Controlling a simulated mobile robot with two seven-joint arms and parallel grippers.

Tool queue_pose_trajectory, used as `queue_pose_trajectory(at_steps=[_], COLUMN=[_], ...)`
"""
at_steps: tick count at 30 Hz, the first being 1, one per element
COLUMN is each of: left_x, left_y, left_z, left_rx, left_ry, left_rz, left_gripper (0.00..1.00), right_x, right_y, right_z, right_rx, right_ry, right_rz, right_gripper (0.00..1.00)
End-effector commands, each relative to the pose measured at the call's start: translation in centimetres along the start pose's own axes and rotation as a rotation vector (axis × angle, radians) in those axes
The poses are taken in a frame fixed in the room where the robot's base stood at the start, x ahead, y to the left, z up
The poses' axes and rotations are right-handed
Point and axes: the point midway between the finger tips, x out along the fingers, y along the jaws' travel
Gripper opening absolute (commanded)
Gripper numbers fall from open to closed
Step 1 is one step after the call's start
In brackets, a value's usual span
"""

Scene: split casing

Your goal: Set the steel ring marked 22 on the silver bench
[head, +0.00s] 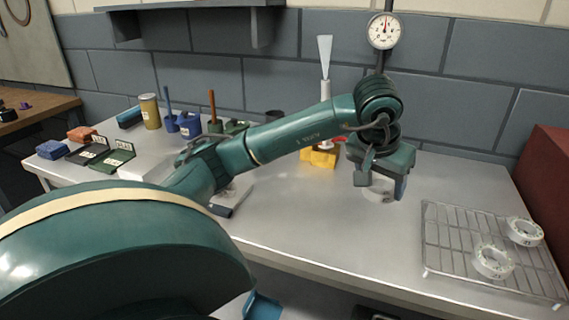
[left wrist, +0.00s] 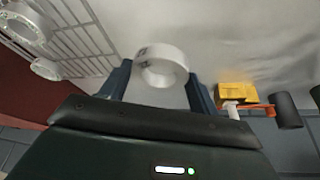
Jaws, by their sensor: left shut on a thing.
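My left gripper (head: 381,186) hangs over the right half of the silver bench (head: 300,222), fingers pointing down. It is shut on a pale ring (head: 377,192), which also shows between the two blue fingers in the left wrist view (left wrist: 161,76). The ring has a small dark mark on its side, too small to read. It is low, close to the bench top; I cannot tell whether it touches. Two similar rings lie on the wire rack (head: 440,238) at the right: a near ring (head: 492,262) and a far ring (head: 524,232). My right gripper is not in view.
A yellow block (head: 320,158) stands behind the left gripper, near a dial gauge (head: 385,31) on a post. Blue pots (head: 188,125), a tan can (head: 150,111) and dark open cases (head: 112,158) stand at the left. The bench's front middle is clear.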

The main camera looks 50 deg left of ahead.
Motion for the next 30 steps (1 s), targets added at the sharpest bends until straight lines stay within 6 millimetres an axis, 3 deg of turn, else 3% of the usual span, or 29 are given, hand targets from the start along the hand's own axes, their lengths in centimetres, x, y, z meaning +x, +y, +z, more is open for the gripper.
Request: queue_pose_trajectory(at_steps=[5,12,24,30], left_x=[0.6,4.5,8.7,9.1], left_y=[-0.1,-0.1,0.0,0.0], left_z=[0.2,1.9,3.6,3.7], left_rx=[-0.001,0.0,0.0,0.0], left_ry=[-0.001,-0.002,0.0,0.004], left_rz=[0.0,0.001,0.001,0.001], left_gripper=[0.25,0.25,0.25,0.25], right_x=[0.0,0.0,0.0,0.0], right_y=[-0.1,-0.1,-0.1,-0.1], right_z=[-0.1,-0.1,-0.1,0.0], right_rx=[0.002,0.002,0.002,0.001], right_ry=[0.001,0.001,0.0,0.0], right_rz=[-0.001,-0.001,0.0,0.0], right_gripper=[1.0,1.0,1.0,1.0])
